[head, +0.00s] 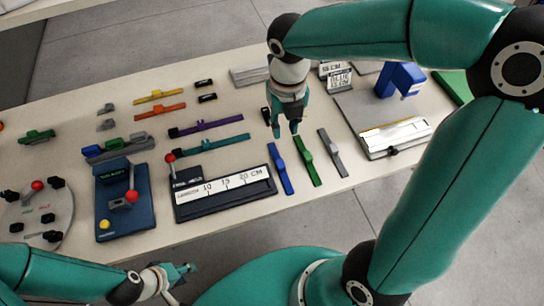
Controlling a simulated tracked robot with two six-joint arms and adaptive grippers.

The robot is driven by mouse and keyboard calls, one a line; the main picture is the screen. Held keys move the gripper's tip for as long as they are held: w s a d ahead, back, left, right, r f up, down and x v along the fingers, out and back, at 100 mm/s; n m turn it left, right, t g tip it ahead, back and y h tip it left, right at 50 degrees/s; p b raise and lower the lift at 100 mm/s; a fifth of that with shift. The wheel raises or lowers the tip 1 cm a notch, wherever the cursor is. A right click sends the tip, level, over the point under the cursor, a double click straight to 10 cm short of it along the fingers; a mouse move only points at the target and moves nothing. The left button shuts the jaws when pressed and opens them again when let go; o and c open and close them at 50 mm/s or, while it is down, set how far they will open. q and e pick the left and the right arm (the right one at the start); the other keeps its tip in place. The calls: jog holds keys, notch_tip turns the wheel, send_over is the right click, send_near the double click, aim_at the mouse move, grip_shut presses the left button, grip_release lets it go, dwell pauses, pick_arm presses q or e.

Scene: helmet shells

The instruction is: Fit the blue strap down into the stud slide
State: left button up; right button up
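The blue strap (280,169) lies on the table near its front edge, left of a green strap (307,161) and a grey strap (332,153). My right gripper (286,131) points down just behind the far end of the blue strap. Its two fingers are apart, with nothing seen between them. My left gripper (188,268) is low in front of the table, away from the straps; its finger opening is unclear. I cannot tell for sure which fixture is the stud slide; a grey plate with a white strip and black knob (393,151) stands at the right.
A black length gauge (226,206) with a red-knobbed lever stands left of the blue strap. A blue press (125,200) and round plate (38,213) are further left. Purple (205,128) and teal (208,144) straps lie behind the gauge. A blue block (401,79) stands at the back right.

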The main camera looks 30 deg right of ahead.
send_over(281, 164)
jog(key=f, duration=1.1)
jog(key=shift+w+b, duration=0.25)
jog(key=shift+b, duration=0.1)
jog(key=shift+s+f, duration=0.15)
jog(key=shift+f, duration=2.5)
grip_shut()
jog(key=shift+r, duration=0.1)
